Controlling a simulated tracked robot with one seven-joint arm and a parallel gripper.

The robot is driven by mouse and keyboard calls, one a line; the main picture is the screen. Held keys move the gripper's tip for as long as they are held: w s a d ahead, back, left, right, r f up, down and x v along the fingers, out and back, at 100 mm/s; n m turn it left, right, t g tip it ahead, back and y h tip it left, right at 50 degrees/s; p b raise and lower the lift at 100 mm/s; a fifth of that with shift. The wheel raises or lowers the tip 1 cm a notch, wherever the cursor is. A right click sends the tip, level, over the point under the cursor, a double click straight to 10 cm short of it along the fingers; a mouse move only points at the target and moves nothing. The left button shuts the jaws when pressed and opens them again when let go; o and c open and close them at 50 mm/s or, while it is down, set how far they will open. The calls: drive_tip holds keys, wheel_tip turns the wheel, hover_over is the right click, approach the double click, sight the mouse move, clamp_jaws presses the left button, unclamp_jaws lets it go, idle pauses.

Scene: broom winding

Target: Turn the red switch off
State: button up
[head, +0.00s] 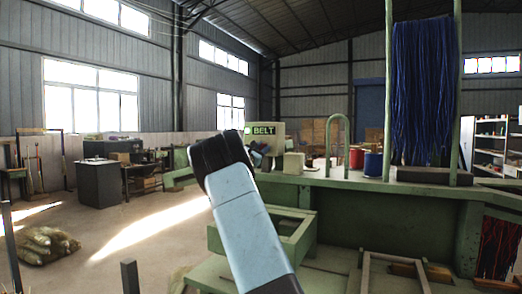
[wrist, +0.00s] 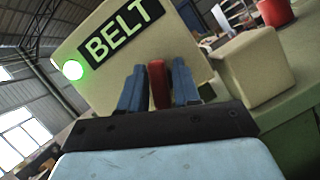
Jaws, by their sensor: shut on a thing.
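The red switch (wrist: 158,84) shows in the wrist view as a red lever in front of a cream control box (wrist: 190,30). The box carries a black BELT label (wrist: 120,30) and a glowing green lamp (wrist: 72,69). My gripper (wrist: 159,84) has its two blue fingers on either side of the red lever and is shut on it. In the head view the BELT box (head: 272,131) stands on the green bench, and my arm hides the red switch. The fingers are partly visible there, beside the box.
A cream block (wrist: 254,66) sits right of the box. A red spool (head: 356,158) and a blue spool (head: 373,164) stand farther along the green bench (head: 400,192). Blue strands (head: 424,90) hang between green posts. Sacks (head: 45,245) lie on the floor at left.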

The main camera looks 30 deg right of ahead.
drive_tip(key=m+g, duration=0.2)
drive_tip(key=m, duration=0.2)
drive_tip(key=m+g, duration=0.2)
drive_tip(key=m, duration=0.2)
drive_tip(key=shift+s+d+m, duration=0.15)
drive_tip(key=shift+m, duration=0.15)
drive_tip(key=m, duration=0.2)
drive_tip(key=m+g+y, duration=0.1)
drive_tip(key=m, duration=0.1)
drive_tip(key=m+y, duration=0.1)
drive_tip(key=m, duration=0.1)
drive_tip(key=shift+d+f+g, duration=0.1)
drive_tip(key=shift+f+g, duration=0.2)
drive_tip(key=shift+g, duration=0.1)
drive_tip(key=shift+m, duration=0.3)
drive_tip(key=shift+f, duration=0.1)
drive_tip(key=o, duration=0.8)
drive_tip(key=shift+c, duration=0.2)
